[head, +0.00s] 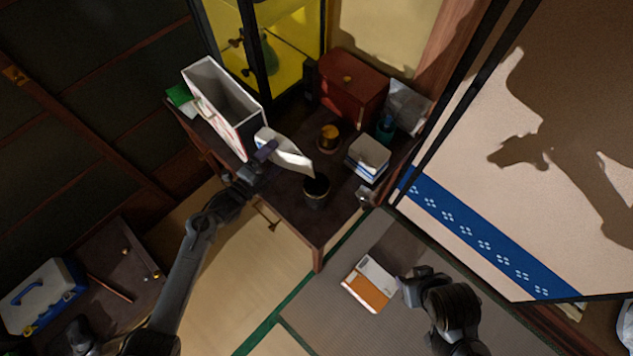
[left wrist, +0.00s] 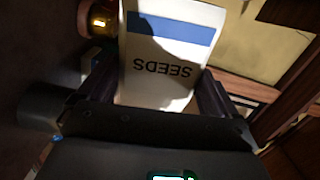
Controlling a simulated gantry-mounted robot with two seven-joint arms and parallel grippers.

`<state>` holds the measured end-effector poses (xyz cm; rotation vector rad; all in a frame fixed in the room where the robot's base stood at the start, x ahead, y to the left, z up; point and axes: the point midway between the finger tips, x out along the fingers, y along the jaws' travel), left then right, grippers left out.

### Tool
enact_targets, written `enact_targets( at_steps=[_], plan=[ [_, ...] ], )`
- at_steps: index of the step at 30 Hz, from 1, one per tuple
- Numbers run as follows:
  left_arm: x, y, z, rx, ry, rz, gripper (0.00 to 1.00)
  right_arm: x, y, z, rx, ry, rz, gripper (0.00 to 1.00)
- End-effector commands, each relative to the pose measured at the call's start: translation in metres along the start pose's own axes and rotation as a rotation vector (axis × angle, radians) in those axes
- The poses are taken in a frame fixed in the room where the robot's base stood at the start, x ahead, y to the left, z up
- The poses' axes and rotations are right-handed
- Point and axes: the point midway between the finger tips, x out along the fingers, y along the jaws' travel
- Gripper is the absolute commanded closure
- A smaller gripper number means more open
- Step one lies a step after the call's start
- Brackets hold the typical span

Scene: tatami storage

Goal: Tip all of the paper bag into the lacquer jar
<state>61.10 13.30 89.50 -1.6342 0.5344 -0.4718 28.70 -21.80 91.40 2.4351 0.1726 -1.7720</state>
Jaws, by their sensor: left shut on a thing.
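The paper bag (head: 288,153) is white and tilted, its lower right end close above the jar in the head view. In the left wrist view the bag (left wrist: 165,50) shows a blue band and the word SEEDS upside down. My left gripper (head: 266,153) is shut on the bag; its fingers (left wrist: 158,95) flank the bag in the wrist view. A dark round jar (head: 316,194) with a gold band, likely the lacquer jar, stands upright near the table's front. Its contents and any flow from the bag cannot be made out. My right gripper (head: 408,286) is over the floor, away from the table.
A tall white open box (head: 225,92) stands left of the bag. Behind the jar are an amber-topped pot (head: 328,136) and a red-brown chest (head: 352,85). A stack of books (head: 369,156) sits to the right. An orange-and-white booklet (head: 370,286) lies on the tatami.

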Motion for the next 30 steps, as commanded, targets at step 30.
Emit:
enact_targets(
  at_steps=[30],
  plan=[
    [0.0004,-0.0063,-0.0020,0.138,0.001,-0.001,0.42,0.0000,0.0000,0.0000,0.000,0.000,0.000,0.57]
  ],
)
